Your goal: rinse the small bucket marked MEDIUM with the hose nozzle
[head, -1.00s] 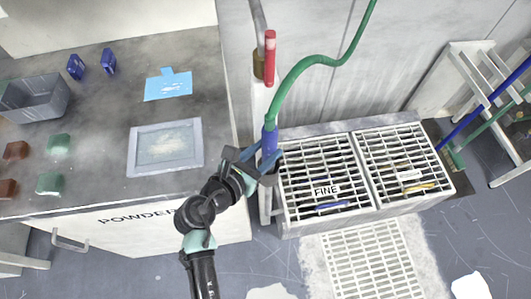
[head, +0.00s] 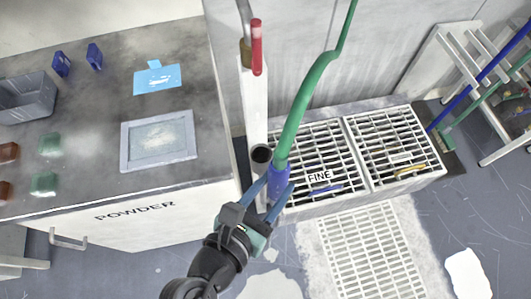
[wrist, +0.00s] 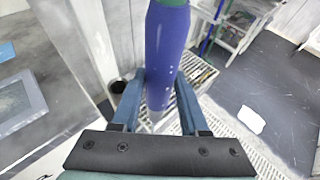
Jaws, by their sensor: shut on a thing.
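The hose nozzle is a blue tapered sleeve (head: 279,181) on the end of a green hose (head: 308,92). My gripper (head: 272,190) is shut on it, one finger on each side, and holds it in front of the left end of the grated sink. In the wrist view, the blue nozzle (wrist: 166,50) stands between the two blue fingers, its lower end pointing down. A label reading FINE (head: 319,175) is on the left grate. A second label (head: 401,156) on the right grate is too small to read. I cannot make out a bucket marked MEDIUM.
A white post with a dark round opening (head: 260,155) stands just left of the nozzle. Its red valve handle (head: 256,47) is above. The powder counter (head: 105,185) is at left. A floor grate (head: 372,255) lies in front of the sink (head: 425,181). A rack stands at right.

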